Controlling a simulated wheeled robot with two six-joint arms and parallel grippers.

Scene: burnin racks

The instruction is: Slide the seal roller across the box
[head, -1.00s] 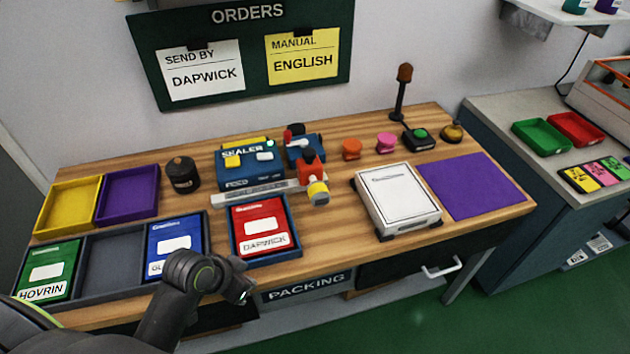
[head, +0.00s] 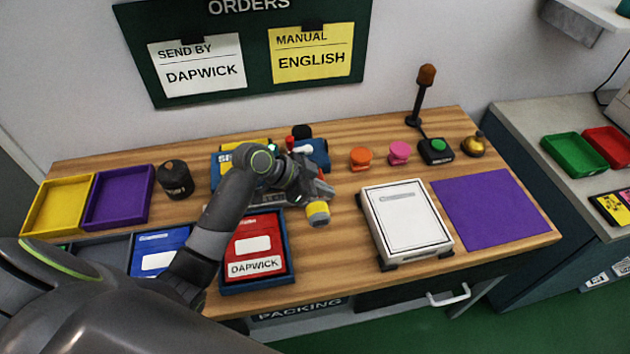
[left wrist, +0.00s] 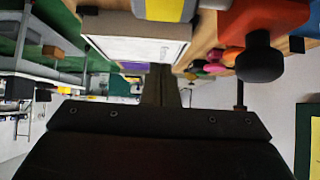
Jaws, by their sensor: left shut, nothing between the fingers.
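The white box lies flat on the bench. My left gripper (head: 322,190) is shut and empty, over the rail right by the roller; I cannot tell whether it touches. My arm hides most of the roller's orange-red body and much of the blue sealer (head: 222,165). In the left wrist view the shut fingers (left wrist: 161,85) show below the yellow and grey barrel (left wrist: 166,8), with the orange body (left wrist: 262,16) and a black knob to the right. My right gripper is out of view.
A red DAPWICK box (head: 252,245) lies in a blue tray in front of the sealer. Orange (head: 361,158) and pink (head: 399,152) spools and a green button (head: 437,147) stand behind the white box. A purple mat (head: 492,212) lies bare at right.

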